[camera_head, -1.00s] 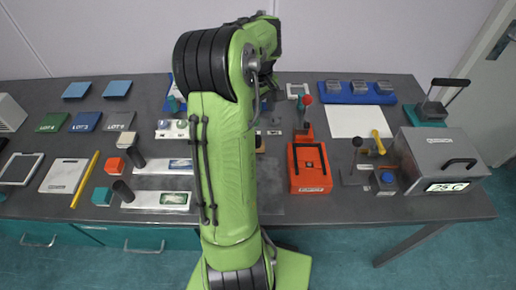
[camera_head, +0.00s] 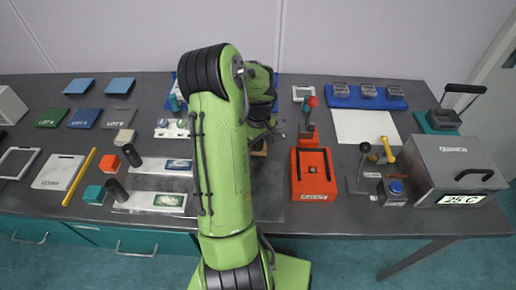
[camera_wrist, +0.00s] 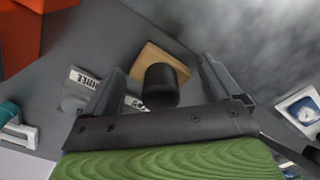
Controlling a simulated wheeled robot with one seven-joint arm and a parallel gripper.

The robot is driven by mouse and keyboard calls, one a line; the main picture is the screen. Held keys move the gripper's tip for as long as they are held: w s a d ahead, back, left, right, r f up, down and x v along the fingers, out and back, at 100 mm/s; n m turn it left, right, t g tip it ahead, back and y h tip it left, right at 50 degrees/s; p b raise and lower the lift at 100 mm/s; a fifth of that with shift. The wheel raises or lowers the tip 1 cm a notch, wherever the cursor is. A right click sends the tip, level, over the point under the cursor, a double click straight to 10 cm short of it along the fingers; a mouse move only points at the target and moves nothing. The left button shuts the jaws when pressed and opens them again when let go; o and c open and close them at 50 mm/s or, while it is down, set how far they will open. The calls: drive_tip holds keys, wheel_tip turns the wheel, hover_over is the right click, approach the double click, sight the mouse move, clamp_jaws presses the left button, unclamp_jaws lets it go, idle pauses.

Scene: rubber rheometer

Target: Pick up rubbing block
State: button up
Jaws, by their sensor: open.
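The rubbing block, as I take it, is a tan wooden block with a black round knob (camera_wrist: 160,84). It sits on the grey bench top in the wrist view. In the head view only a small tan edge of the block (camera_head: 260,151) shows beside my arm. My gripper (camera_wrist: 160,68) is open, with one dark finger on each side of the knob. I cannot tell whether either finger touches it. In the head view my gripper (camera_head: 268,131) is mostly hidden behind my forearm, above the block.
An orange-red box (camera_head: 313,188) stands just right of my gripper, with a red-knobbed lever (camera_head: 309,125) behind it. White sample cards (camera_head: 161,167) lie to the left. A grey oven-like box (camera_head: 452,165) stands at the far right.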

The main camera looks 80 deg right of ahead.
drive_tip(key=c, duration=0.9)
wheel_tip(320, 180, up, 10)
drive_tip(key=shift+r+p, duration=0.1)
drive_tip(key=shift+p, duration=1)
drive_tip(key=shift+c, duration=0.2)
